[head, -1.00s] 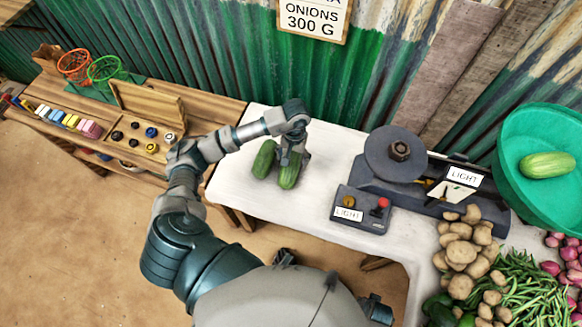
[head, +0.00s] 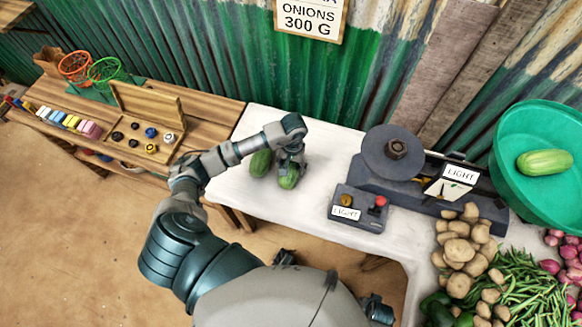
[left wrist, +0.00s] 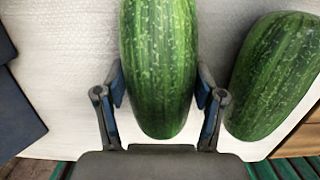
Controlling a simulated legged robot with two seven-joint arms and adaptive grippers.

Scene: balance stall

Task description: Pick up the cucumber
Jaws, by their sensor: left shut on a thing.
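My left gripper (head: 290,164) is shut on a green cucumber (head: 289,181) at the white table. In the left wrist view, the two fingers of the left gripper (left wrist: 160,95) press on either side of this striped cucumber (left wrist: 158,50) near its lower end. I cannot tell whether it still touches the table. A second cucumber (head: 261,162) lies just left of it; it shows at the right of the left wrist view (left wrist: 275,75), apart from the fingers. A third cucumber (head: 545,162) lies in the green pan.
The white table (head: 325,150) is clear between the cucumbers and the dark scale (head: 395,180). A control box (head: 358,208) stands in front of the scale. Potatoes (head: 460,250), beans (head: 525,285) and onions fill the right. A wooden bench (head: 205,115) adjoins at left.

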